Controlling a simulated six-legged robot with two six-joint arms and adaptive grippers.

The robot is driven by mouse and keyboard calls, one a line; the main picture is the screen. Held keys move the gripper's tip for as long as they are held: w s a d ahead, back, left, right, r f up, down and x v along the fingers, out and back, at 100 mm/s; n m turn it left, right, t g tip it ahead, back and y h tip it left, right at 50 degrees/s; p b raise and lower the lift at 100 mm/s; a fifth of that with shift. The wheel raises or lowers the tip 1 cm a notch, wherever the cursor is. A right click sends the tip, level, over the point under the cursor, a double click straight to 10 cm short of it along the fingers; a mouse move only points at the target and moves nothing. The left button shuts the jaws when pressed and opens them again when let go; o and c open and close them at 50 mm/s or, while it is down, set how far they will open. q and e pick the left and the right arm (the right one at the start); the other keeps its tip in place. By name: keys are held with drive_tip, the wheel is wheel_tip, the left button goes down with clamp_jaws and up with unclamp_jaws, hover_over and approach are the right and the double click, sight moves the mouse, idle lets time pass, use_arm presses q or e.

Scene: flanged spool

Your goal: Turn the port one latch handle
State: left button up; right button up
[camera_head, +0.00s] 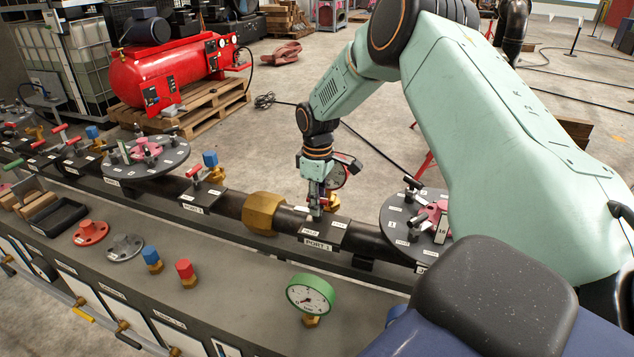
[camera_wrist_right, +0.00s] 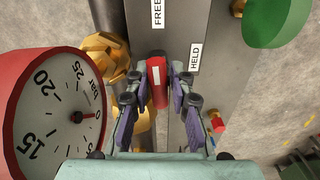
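The port one latch handle (camera_wrist_right: 157,85) is a red bar with a white stripe in the right wrist view. It runs up the picture, its far end just below the FREE label (camera_wrist_right: 157,13) and left of the HELD label (camera_wrist_right: 195,57). In the head view my right gripper (camera_head: 316,208) points down at the dark PORT 1 plate (camera_head: 338,232) and mostly hides the handle. My left gripper is in neither view.
A red-rimmed gauge (camera_wrist_right: 45,115) stands close to the left of my right gripper in the wrist view. A brass hex nut (camera_head: 262,213) is on the pipe left of the plate. A flanged disc (camera_head: 398,218) stands to the right. A green gauge (camera_head: 310,295) stands on the bench in front.

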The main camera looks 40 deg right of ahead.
drive_tip(key=shift+d+f+m, duration=0.1)
drive_tip(key=shift+d+m, duration=0.1)
drive_tip(key=shift+m, duration=0.9)
drive_tip(key=m+b, duration=0.1)
drive_tip(key=m, duration=0.2)
drive_tip(key=shift+a, duration=0.2)
drive_tip(key=m+b, duration=0.1)
drive_tip(key=m, duration=0.2)
drive_tip(key=shift+w+d, duration=0.1)
drive_tip(key=m+b, duration=0.1)
drive_tip(key=m, duration=0.1)
drive_tip(key=shift+m+b, duration=0.35)
drive_tip(key=shift+m, duration=0.05)
drive_tip(key=m+p, duration=0.2)
drive_tip(key=p, duration=0.1)
drive_tip(key=m+p, duration=0.5)
drive_tip(key=p, duration=0.1)
drive_tip(key=shift+r+m, duration=0.3)
drive_tip(key=shift+r, duration=0.05)
drive_tip(key=shift+m+p, duration=0.7)
drive_tip(key=shift+p, duration=0.15)
drive_tip(key=shift+f+n, duration=0.2)
drive_tip(key=shift+n, duration=0.4)
drive_tip(key=shift+n+b, duration=0.3)
drive_tip(key=shift+n, duration=0.6)
wheel_tip(320, 180, up, 7)
drive_tip(key=p, duration=0.7)
drive_tip(key=shift+o, duration=0.2)
